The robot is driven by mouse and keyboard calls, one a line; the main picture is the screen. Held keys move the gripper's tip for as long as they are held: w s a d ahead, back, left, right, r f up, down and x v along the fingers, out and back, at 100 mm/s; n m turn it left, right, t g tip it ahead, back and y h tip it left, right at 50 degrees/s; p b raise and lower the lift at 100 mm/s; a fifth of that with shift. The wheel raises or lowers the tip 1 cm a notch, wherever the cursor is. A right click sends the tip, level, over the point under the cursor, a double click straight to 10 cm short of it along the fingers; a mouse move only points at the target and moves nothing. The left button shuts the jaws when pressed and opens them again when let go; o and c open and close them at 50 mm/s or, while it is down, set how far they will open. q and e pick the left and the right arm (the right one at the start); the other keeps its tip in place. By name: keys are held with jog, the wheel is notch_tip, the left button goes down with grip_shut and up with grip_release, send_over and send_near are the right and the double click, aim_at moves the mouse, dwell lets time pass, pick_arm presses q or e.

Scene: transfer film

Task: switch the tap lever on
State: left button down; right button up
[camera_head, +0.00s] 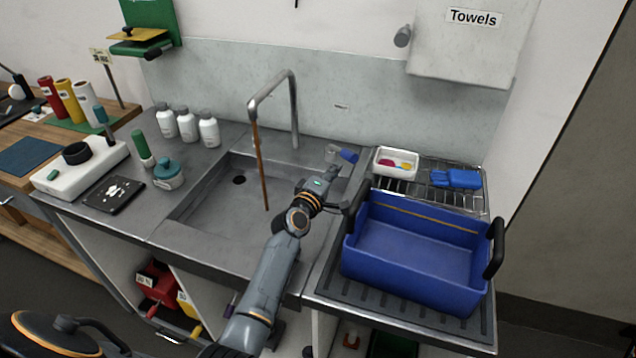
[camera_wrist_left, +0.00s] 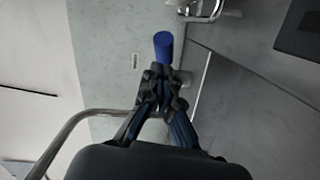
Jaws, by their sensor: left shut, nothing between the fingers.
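The tap lever (camera_head: 348,156) has a blue grip and sits on a grey base at the back right of the sink. In the left wrist view its blue grip (camera_wrist_left: 163,46) stands just beyond my fingertips. My left gripper (camera_head: 350,197) is shut and empty, in front of the lever. In the left wrist view the closed fingers (camera_wrist_left: 163,75) partly cover the tap base; I cannot tell whether they touch the lever. The tap spout (camera_head: 272,88) arches over the basin, and a thin brown stream (camera_head: 261,170) runs down from it. My right gripper is not in view.
A blue tub (camera_head: 418,258) with black handles stands right of the sink. Behind it a wire rack (camera_head: 408,186) holds a white tray (camera_head: 396,162) and a blue item (camera_head: 456,178). White bottles (camera_head: 187,125) stand left of the spout.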

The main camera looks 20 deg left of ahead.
pick_arm(q)
jog(key=s, duration=0.8)
jog(key=shift+a+r, duration=0.2)
